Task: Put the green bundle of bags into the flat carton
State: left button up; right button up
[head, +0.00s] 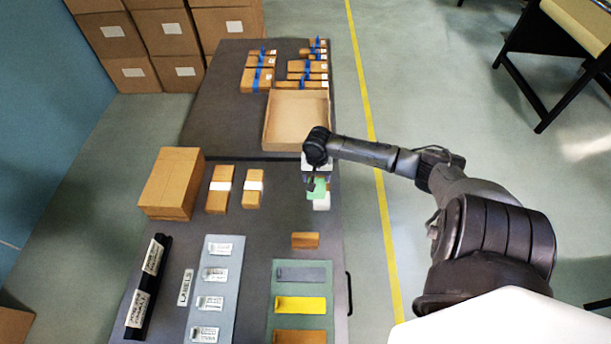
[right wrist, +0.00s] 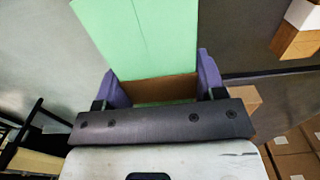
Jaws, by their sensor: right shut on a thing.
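The green bundle of bags (head: 318,187) is held by my right gripper (head: 313,179), above the right edge of the dark table. In the right wrist view the bundle (right wrist: 150,38) rises as a flat green sheet between the purple fingers of the gripper (right wrist: 158,78). The gripper is shut on it. The flat carton (head: 267,133) is open-topped and lies just beyond the gripper on the far table section. Its visible floor looks empty; the arm hides its near right corner. My left gripper is in neither view.
Wrapped brown packs with blue bands (head: 259,75) lie behind the carton. A closed brown box (head: 171,184) and two white-banded brown bundles (head: 220,190) stand left of the gripper. A green mat (head: 322,262) with coloured pieces and a grey label board (head: 222,257) lie nearer.

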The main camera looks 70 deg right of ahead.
jog(key=shift+s+d+r, duration=0.2)
jog(key=shift+s+r, duration=0.25)
jog(key=shift+s, duration=0.35)
jog(key=s+a+f+n, duration=0.1)
jog(key=s+a+n, duration=0.1)
jog(key=s+a, duration=0.5)
jog(key=s+a+f+n, duration=0.1)
jog(key=s+a+n, duration=0.1)
jog(key=a, duration=0.8)
jog(key=w+a+r+n, duration=0.3)
jog(key=a+r, duration=0.1)
jog(key=a, duration=0.3)
jog(key=w+a+r+n, duration=0.3)
jog(key=a+n, duration=0.1)
jog(key=a, duration=0.4)
jog(key=w+a+r+n, duration=0.1)
jog(key=w+a+r, duration=0.1)
jog(key=w+r, duration=0.9)
jog(key=w+a+r+n, duration=0.1)
jog(key=w+r, duration=0.6)
jog(key=r, duration=0.7)
jog(key=s+r+p, duration=0.4)
jog(key=r+p, duration=0.5)
jog(key=p, duration=0.2)
jog(key=s+r+p, duration=0.4)
jog(key=r+p, duration=0.6)
jog(key=p, duration=0.1)
jog(key=shift+s+a, duration=0.15)
jog(key=shift+s, duration=0.2)
